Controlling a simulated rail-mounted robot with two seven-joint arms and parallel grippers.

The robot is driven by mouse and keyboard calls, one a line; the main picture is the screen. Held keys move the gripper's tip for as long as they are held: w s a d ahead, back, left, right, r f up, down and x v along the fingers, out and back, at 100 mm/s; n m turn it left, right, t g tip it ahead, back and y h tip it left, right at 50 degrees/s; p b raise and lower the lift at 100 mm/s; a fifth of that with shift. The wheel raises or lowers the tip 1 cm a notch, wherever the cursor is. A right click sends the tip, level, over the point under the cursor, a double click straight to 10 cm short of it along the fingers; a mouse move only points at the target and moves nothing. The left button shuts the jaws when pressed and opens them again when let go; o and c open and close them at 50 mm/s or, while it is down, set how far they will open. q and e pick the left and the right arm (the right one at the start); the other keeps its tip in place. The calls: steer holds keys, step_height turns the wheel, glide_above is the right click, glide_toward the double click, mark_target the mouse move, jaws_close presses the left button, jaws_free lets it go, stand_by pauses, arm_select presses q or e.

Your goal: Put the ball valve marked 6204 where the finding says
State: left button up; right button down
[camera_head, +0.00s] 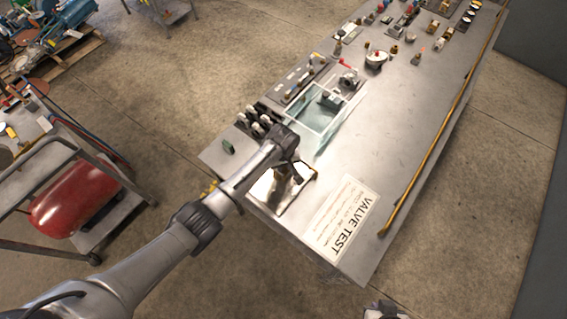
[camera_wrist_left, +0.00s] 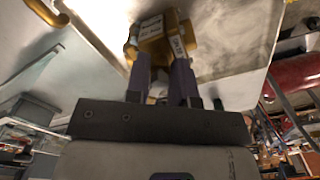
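My left gripper (camera_head: 290,172) is above the near left part of the steel bench (camera_head: 400,130), over a pale, shiny plate (camera_head: 268,190). In the left wrist view its two fingers (camera_wrist_left: 164,72) are close around a brass-yellow valve (camera_wrist_left: 150,48) with white labels. The lettering on the labels is too small to read. The valve looks held at the fingertips; whether it touches the plate is unclear. The printed VALVE TEST sheet (camera_head: 345,218) lies on the bench beside the plate; its small lines are illegible. A dark piece at the bottom edge may be my right gripper (camera_head: 382,310).
A clear-walled test enclosure (camera_head: 318,118) stands beyond my left gripper. A rack with several dark and pale pieces (camera_head: 256,122) sits at the bench's left edge. Small parts crowd the far end. A yellow rail (camera_head: 440,135) runs along the right. The bench middle is clear.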

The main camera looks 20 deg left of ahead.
arm_select(q)
steer(key=o, duration=0.4)
steer(key=shift+c, duration=0.2)
steer(key=shift+r, duration=0.15)
step_height(320, 180, up, 12)
steer(key=p, duration=0.1)
steer(key=shift+r, duration=0.1)
steer(key=s+a+f+m+t+h, duration=0.15)
steer(key=s+f+m, duration=0.4)
steer(key=s, duration=0.95)
steer(key=s+a+r+m+t, duration=0.1)
steer(key=s+a, duration=0.2)
steer(key=s, duration=0.6)
steer(key=s+a+r+m+t+y, duration=0.1)
steer(key=s+a+r+m, duration=0.1)
steer(key=s, duration=0.8)
steer(key=shift+a, duration=0.7)
